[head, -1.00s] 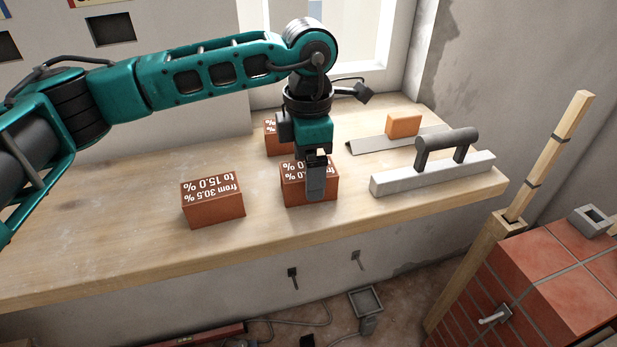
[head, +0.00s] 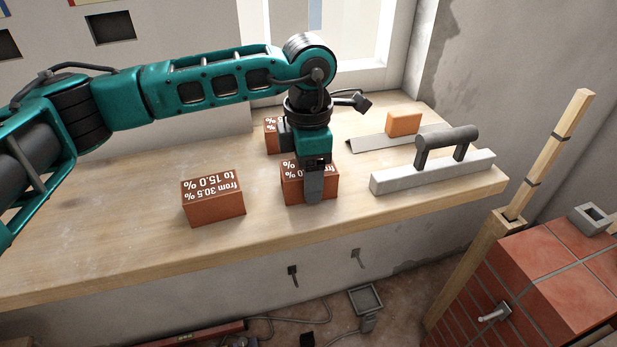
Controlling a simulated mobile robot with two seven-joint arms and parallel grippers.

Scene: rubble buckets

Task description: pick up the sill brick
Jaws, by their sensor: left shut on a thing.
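My left gripper (head: 313,187) comes down over the middle dark-red brick (head: 293,190) and is shut on it. The near finger lies against the brick's front face and hides part of its lettering; the far finger is hidden. This brick rests on the wooden sill board (head: 120,230). A second lettered brick (head: 212,207), marked "from 30.5 % to 15.0 %", stands to its left. A third brick (head: 272,136) is behind, partly hidden by my gripper. My right gripper is not in view.
A grey float with a dark handle (head: 434,174) lies to the right on the board. Behind it a small orange block (head: 404,122) sits by a metal angle strip (head: 368,145). The board's left part is clear. A tiled red block (head: 560,262) stands at lower right.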

